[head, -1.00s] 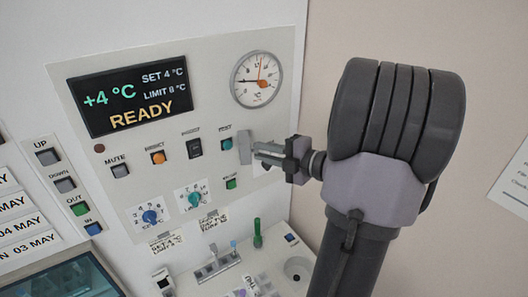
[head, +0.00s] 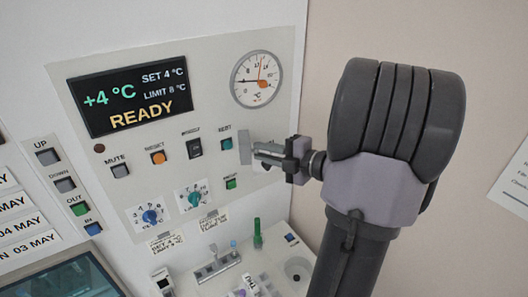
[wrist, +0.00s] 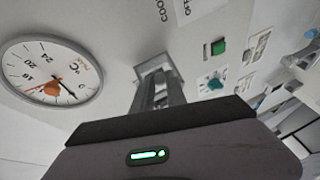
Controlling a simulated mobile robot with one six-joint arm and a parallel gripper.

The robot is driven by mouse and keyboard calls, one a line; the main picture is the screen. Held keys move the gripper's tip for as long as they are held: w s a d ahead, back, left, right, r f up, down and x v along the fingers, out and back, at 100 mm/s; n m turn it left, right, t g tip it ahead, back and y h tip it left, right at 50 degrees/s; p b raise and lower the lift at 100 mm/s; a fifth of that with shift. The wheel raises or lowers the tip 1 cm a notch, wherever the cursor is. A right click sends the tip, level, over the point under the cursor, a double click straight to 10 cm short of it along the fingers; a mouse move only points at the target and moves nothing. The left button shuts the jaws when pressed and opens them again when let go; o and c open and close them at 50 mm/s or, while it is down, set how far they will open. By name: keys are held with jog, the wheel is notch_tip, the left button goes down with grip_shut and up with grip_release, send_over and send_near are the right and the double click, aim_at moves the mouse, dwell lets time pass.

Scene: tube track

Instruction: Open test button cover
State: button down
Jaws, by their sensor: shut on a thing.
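The test button (head: 226,144) is a small teal button on the upright panel, under a small label, and it shows uncovered from the head camera. A grey flap, the test button cover (head: 245,150), stands just right of it. My gripper (head: 259,153) comes in from the right and is shut on the cover. In the wrist view the gripper's fingers (wrist: 157,97) reach to the cover (wrist: 153,69), a pale plate at the panel. The fingers hide part of it, and its hinge cannot be made out.
A round dial gauge (head: 257,79) sits above the gripper, and a green button (head: 231,183) sits below it. Two knobs (head: 151,216) (head: 195,198) are lower left. A display (head: 130,95) reads READY. A shelf with small tubes (head: 257,234) lies below.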

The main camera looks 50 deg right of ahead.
jog(key=shift+d+n+y+p, duration=0.55)
jog(key=shift+n+y+p, duration=0.2)
jog(key=shift+p, duration=0.5)
jog(key=c, duration=1.3)
grip_release()
jog(key=shift+c, duration=0.2)
